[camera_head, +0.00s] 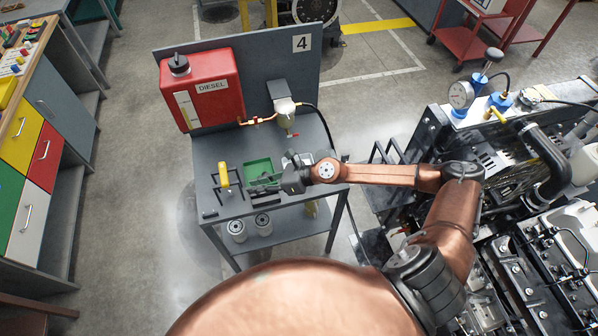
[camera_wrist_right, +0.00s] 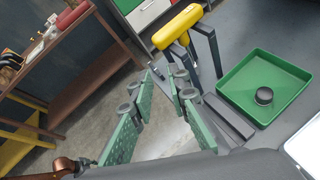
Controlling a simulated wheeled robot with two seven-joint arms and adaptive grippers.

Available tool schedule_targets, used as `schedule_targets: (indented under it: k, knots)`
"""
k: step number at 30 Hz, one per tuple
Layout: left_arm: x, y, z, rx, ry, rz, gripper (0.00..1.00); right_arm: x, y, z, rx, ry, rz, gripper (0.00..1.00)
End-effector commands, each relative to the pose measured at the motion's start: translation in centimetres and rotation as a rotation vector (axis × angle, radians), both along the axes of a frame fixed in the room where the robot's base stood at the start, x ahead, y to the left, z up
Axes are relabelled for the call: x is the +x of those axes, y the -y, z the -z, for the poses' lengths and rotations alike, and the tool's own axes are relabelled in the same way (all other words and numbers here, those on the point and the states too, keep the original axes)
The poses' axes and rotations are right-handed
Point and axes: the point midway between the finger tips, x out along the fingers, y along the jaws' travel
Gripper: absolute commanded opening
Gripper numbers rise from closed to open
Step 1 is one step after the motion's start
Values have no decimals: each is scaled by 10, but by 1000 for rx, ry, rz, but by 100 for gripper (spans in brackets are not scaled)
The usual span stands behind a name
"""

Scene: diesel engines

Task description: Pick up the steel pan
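My right gripper (camera_head: 266,183) reaches in from the right over the grey workbench (camera_head: 213,150). In the right wrist view its green-padded fingers (camera_wrist_right: 158,92) are apart with nothing seen between them. A pale, shiny corner (camera_wrist_right: 307,150) at the lower right edge of that view may be the steel pan, but most of it is cut off. In the head view a small grey shape shows just behind the gripper, too partly hidden to identify. My left gripper is not in view.
A green tray (camera_wrist_right: 245,98) holding a black cap (camera_wrist_right: 264,96) lies beside the gripper. A yellow-handled tool (camera_head: 224,176) stands on a dark rack to its left. A red diesel tank (camera_head: 203,90) stands behind. Two filters (camera_head: 237,229) sit on the lower shelf. An engine (camera_head: 520,240) fills the right.

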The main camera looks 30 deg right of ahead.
Motion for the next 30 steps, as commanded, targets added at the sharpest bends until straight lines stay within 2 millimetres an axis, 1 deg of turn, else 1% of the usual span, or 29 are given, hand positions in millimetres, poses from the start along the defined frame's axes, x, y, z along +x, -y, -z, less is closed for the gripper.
schedule_targets:
  k: [1, 2, 3, 6, 9, 10, 12, 14, 23, 26, 30]
  knots:
    - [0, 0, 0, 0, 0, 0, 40, 0, 35, 18, -179, 34, -91, 16]
    - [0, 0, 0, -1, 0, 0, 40, -3, 56, 29, -278, 42, -145, 16]
    - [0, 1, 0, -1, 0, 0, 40, -7, 86, 42, -397, 45, -211, 16]
    - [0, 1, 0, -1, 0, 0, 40, -15, 153, 59, -622, 30, -328, 16]
    - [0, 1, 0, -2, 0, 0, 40, -22, 196, 65, -742, 5, -389, 16]
    - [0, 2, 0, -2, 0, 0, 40, -23, 204, 66, -764, -1, -399, 16]
    - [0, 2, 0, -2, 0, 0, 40, -24, 215, 69, -796, -9, -416, 16]
    - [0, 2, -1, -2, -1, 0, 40, -24, 217, 73, -806, -13, -423, 16]
    - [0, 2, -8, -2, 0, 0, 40, -15, 204, 101, -804, -14, -424, 16]
    - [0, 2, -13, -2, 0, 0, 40, -10, 197, 114, -802, -13, -424, 16]
    - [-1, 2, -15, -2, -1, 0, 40, -6, 192, 131, -802, -13, -420, 16]
